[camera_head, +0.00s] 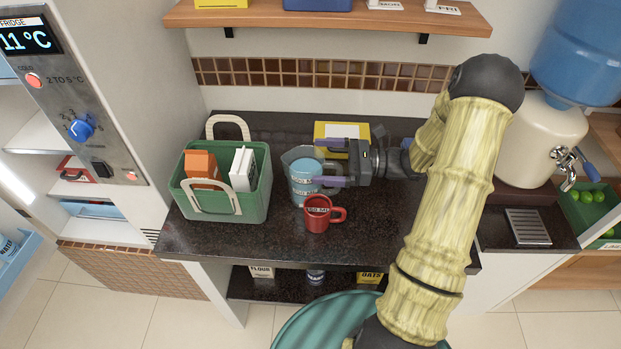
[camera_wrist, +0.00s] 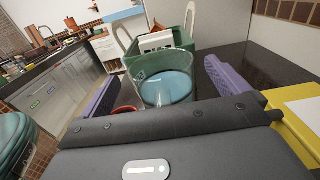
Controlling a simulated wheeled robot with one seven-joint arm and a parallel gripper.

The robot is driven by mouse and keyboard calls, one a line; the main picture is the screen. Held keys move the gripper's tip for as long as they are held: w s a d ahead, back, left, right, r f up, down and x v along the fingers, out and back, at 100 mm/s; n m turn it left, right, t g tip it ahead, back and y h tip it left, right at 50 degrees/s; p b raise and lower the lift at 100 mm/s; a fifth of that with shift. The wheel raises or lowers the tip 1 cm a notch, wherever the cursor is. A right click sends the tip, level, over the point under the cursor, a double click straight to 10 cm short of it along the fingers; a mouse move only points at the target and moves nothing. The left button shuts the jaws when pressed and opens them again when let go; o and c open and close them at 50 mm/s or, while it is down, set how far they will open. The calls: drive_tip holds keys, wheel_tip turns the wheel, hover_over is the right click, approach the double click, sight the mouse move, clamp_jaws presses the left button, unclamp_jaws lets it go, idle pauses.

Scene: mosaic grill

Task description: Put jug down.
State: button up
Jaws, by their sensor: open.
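A clear jug (camera_head: 304,190) with blue liquid stands upright on the dark countertop (camera_head: 400,222), right of the green basket. It also shows in the wrist view (camera_wrist: 164,85). My gripper (camera_head: 331,162) is open, with its purple fingers pointing left at the jug, one at the far side and one at the near side. In the wrist view the fingers stand wide apart, with the jug ahead of and between them and gaps to both sides. Whether a finger touches the jug I cannot tell from the head view.
A red mug (camera_head: 319,214) stands close in front of the jug. A green basket (camera_head: 218,207) with cartons is to the left, and a yellow box (camera_head: 343,130) is behind. A water dispenser (camera_head: 541,140) stands at the right.

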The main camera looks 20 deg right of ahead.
drive_tip(key=shift+w+a, duration=0.2)
drive_tip(key=shift+a, duration=0.45)
drive_tip(key=shift+c, duration=0.2)
drive_tip(key=c, duration=2)
drive_tip(key=shift+r, duration=0.1)
wheel_tip(320, 180, up, 10)
